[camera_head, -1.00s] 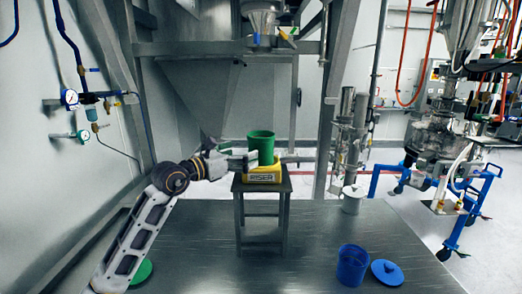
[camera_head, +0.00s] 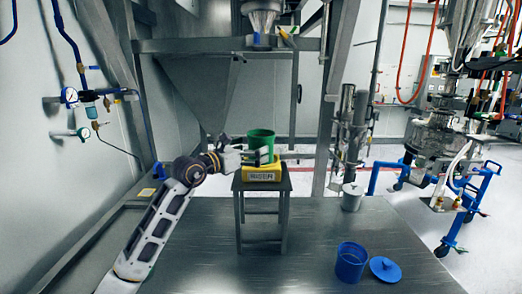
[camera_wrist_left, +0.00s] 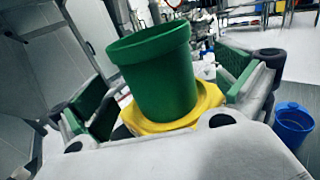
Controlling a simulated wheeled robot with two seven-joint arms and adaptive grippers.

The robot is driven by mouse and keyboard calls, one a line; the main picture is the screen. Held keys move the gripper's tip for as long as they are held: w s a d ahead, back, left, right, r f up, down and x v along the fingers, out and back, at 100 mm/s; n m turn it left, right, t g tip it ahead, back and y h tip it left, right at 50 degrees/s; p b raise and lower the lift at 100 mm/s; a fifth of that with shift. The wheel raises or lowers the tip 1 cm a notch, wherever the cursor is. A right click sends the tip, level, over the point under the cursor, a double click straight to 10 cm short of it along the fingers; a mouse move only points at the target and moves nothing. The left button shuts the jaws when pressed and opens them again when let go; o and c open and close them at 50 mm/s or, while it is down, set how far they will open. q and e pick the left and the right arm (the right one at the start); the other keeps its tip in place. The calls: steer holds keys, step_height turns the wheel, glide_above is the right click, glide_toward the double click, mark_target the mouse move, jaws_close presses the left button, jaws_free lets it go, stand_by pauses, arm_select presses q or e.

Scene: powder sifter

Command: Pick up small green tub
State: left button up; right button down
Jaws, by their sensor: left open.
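The small green tub (camera_head: 261,143) stands upright on a yellow riser (camera_head: 263,173) on top of a small metal stand (camera_head: 263,186). My left gripper (camera_head: 262,156) reaches in from the left at the tub's height. In the left wrist view the green tub (camera_wrist_left: 158,75) stands between the two green-padded fingers (camera_wrist_left: 165,88), with the yellow riser (camera_wrist_left: 170,122) under it. The fingers are spread, with a visible gap on each side of the tub. My right gripper is not in view.
A blue tub (camera_head: 351,262) and a blue lid (camera_head: 385,270) are on the metal table (camera_head: 310,235) at the front right. A whitish-grey container (camera_head: 352,197) stands at the table's back right. A metal funnel outlet (camera_head: 262,22) hangs above the stand.

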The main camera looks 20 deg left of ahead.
arm_select(q)
steer(key=shift+p+x, duration=0.45)
steer(key=shift+x, duration=1.85)
steer(key=shift+w+a+r, duration=0.1)
steer(key=shift+a, duration=0.1)
steer(key=shift+c, duration=0.4)
steer(key=c, duration=1.2)
steer(key=shift+o, duration=0.2)
steer(key=shift+r, duration=0.15)
steer(key=shift+r, duration=0.85)
step_height(320, 180, up, 8)
steer(key=shift+b, duration=0.3)
